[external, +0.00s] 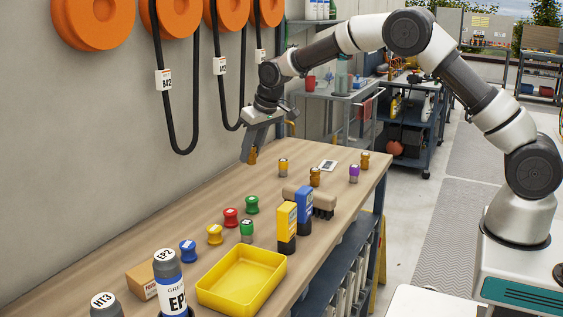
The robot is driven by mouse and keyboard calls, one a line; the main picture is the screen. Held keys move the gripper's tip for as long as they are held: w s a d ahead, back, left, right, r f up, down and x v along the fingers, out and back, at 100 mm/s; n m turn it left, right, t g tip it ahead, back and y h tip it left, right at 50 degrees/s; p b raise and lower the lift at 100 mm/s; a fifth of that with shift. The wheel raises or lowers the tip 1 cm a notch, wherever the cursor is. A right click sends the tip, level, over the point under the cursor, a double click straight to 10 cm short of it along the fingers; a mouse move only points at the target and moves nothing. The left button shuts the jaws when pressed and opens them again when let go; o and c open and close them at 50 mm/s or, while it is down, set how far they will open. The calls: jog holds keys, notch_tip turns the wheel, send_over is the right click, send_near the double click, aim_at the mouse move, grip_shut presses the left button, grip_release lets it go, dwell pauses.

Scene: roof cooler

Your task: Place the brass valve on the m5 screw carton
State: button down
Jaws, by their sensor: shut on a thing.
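My gripper (249,152) is shut on a small brass-coloured piece, which I take as the brass valve (253,157). It is held above the far left part of the wooden bench, close to the wall, and the fingers hide part of it. A small brown cardboard carton (140,281) lies on the near left of the bench, partly behind a grey and white bottle. Its label is too small to read, so I cannot tell if it is the m5 screw carton. My gripper is well away from this carton.
A yellow tray (243,281) stands near the front of the bench (170,225). Several coloured knobs, including a red one (231,217), stand behind it. A yellow bottle (287,228), a blue bottle (304,211) and a brush (323,204) stand right. Small brass-coloured pieces (315,177) stand farther back.

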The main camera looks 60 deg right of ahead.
jog(key=shift+w+a+r, duration=0.1)
jog(key=shift+a+r, duration=0.15)
jog(key=shift+a, duration=0.1)
jog(key=w+a+r+n+y+p, duration=0.1)
jog(key=a+n, duration=0.1)
jog(key=a, duration=0.9)
jog(key=a+r+n+y+p, duration=0.1)
jog(key=a+r+n+p, duration=0.15)
jog(key=a, duration=0.95)
jog(key=n+y+p, duration=0.1)
jog(key=n, duration=0.4)
send_over(151, 261)
jog(key=s+d, duration=0.1)
jog(key=s, duration=0.1)
notch_tip(151, 261, down, 3)
jog(key=shift+w+f+g, duration=0.15)
jog(key=shift+f+g, duration=0.05)
jog(key=shift+g, duration=0.2)
jog(key=shift+y, duration=0.3)
jog(key=shift+f, duration=2.75)
jog(key=shift+f, duration=0.25)
jog(key=c, duration=1.4)
grip_release()
jog(key=shift+c, duration=0.2)
jog(key=shift+r, duration=0.1)
